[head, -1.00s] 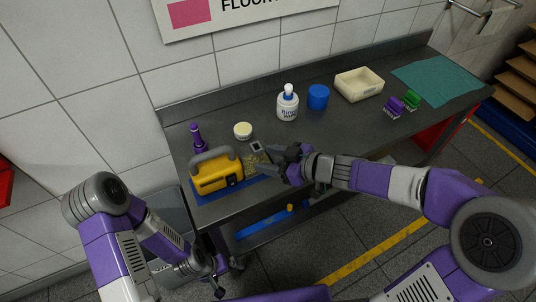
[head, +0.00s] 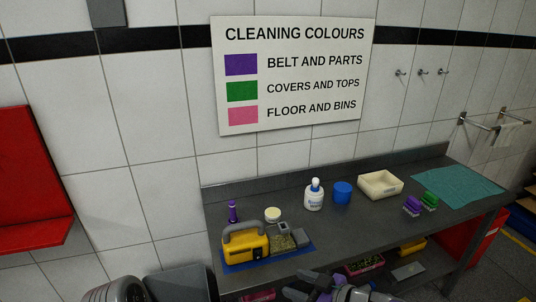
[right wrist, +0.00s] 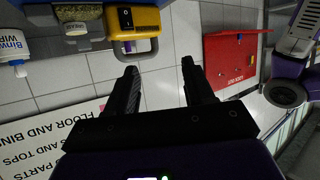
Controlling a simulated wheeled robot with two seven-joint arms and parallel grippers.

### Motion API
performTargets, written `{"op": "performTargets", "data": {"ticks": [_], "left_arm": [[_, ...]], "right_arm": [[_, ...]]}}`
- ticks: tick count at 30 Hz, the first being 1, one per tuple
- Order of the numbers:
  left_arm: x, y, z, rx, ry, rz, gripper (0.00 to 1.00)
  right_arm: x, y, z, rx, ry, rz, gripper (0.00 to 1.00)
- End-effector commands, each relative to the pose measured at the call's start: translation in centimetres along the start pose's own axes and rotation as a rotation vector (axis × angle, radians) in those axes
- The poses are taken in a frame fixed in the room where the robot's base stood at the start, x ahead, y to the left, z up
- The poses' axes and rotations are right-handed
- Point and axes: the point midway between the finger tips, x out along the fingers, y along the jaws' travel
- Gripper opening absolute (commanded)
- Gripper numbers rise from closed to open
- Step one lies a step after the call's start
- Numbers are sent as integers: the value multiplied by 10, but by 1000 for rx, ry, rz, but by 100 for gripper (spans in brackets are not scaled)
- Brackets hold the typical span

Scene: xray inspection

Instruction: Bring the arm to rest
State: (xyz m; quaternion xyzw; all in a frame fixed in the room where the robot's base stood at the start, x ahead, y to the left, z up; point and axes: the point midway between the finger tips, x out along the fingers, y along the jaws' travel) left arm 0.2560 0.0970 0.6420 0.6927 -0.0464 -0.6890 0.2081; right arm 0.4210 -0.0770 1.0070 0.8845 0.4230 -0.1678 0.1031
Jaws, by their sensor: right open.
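My right gripper (head: 308,288) is low at the bottom edge of the head view, in front of the table's front edge, partly cut off. In the right wrist view its two fingers (right wrist: 159,68) stand apart with nothing between them. The yellow device with a grey handle (head: 245,244) sits on a blue mat (head: 238,268) on the table, clear of the gripper. It also shows at the top of the right wrist view (right wrist: 146,20). My left gripper is out of view; only part of my left arm shows at the bottom left.
The grey table (head: 335,228) holds a purple bottle (head: 233,212), a white tub (head: 272,214), a white bottle (head: 314,198), a blue cup (head: 342,192), a cream tray (head: 380,185), purple (head: 412,206) and green (head: 430,200) brushes and a teal cloth (head: 460,186). A lower shelf holds more items.

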Motion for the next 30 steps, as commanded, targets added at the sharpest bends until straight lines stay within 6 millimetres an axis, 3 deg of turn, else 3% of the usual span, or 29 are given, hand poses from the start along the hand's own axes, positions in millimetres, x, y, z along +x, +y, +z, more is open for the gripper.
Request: {"op": "performTargets", "data": {"ticks": [11, 14, 16, 20, 24, 27, 30], "left_arm": [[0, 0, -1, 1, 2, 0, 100], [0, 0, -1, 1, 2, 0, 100], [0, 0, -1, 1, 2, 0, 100], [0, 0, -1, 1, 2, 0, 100], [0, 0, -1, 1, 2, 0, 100], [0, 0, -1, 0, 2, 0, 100], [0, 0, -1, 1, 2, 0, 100]], "right_arm": [[41, 10, 88, 335, -119, 84, 53], [52, 7, 129, 461, -189, 119, 53], [59, 0, 166, 570, -261, 151, 53], [63, -28, 244, 789, -438, 215, 53], [53, -71, 316, 987, -641, 270, 53], [43, -100, 349, 1088, -759, 296, 53], [34, -120, 368, 1152, -839, 312, 53]]}}
